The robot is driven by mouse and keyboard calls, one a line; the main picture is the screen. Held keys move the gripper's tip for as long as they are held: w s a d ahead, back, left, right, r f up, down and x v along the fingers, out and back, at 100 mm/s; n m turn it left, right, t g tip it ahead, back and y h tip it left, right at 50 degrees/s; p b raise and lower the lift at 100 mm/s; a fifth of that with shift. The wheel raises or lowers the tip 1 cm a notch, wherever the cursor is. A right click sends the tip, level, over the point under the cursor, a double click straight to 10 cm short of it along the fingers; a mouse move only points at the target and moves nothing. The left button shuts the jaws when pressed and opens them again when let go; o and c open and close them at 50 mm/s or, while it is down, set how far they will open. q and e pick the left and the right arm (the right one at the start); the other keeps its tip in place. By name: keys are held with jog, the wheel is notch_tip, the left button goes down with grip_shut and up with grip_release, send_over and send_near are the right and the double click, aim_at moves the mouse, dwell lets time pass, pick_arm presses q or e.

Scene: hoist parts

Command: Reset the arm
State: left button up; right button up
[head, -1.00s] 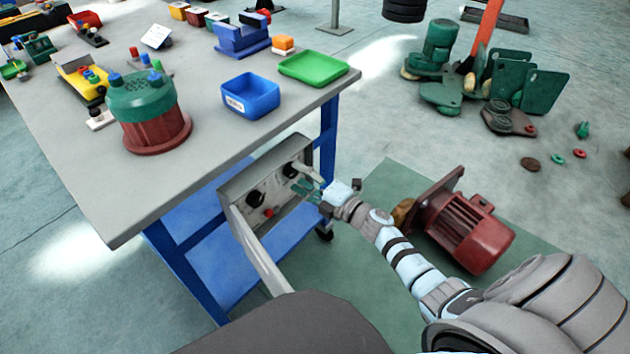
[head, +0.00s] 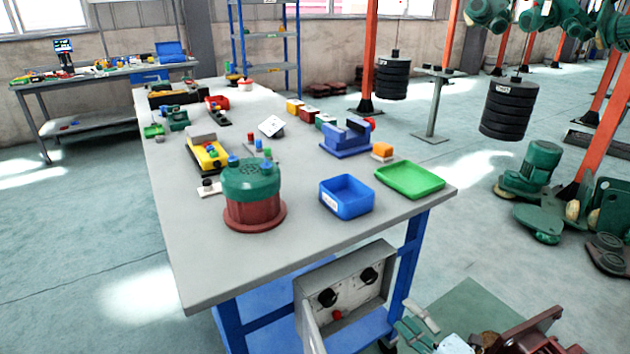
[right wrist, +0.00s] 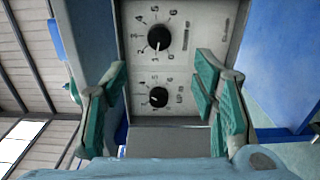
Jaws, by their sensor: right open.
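My right gripper (head: 417,324) is at the lower edge of the head view, right of the grey control panel (head: 347,290) on the workbench's side. Its green-padded fingers are apart and empty. In the right wrist view the open right gripper (right wrist: 162,75) faces the panel (right wrist: 200,22), with a gap between the fingers and the panel. Two black knobs, an upper one (right wrist: 159,38) and a lower one (right wrist: 158,97), show between the fingers. The head view also shows a red button (head: 337,314) on the panel. My left gripper is not in view.
The grey workbench (head: 225,270) holds a green-and-red motor housing (head: 253,195), a blue bin (head: 346,197) and a green tray (head: 410,180). A red motor (head: 530,330) lies on the floor close to my right arm. Black weights (head: 508,108) hang behind.

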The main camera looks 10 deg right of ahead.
jog(key=s+d+f+m+g+h, duration=0.3)
jog(key=d+f+m+h, duration=0.3)
jog(key=d+f+m, duration=0.45)
jog(key=s+f+m+g+h, duration=0.1)
jog(key=s+f+m+g, duration=0.2)
jog(key=s+f, duration=0.35)
jog(key=s+f+m+g+h, duration=0.15)
jog(key=s+f, duration=0.25)
jog(key=f, duration=0.5)
jog(key=s+a+f+m+g+y, duration=0.1)
jog(key=s+a+f+m+g, duration=0.3)
jog(key=s+f, duration=0.55)
jog(key=s+a+f+m+g, duration=0.2)
jog(key=s+a+f+g, duration=0.3)
jog(key=s, duration=0.9)
jog(key=s+a+r+p, duration=0.1)
jog(key=a+r+p, duration=0.1)
jog(key=r+p, duration=0.6)
jog(key=s+a+r+p, duration=0.1)
jog(key=a+r+p, duration=0.2)
jog(key=r+p, duration=0.4)
jog(key=shift+s+a+r+m+t+y+p, duration=0.15)
jog(key=shift+r+m+t+y+p, duration=0.25)
jog(key=shift+r, duration=0.35)
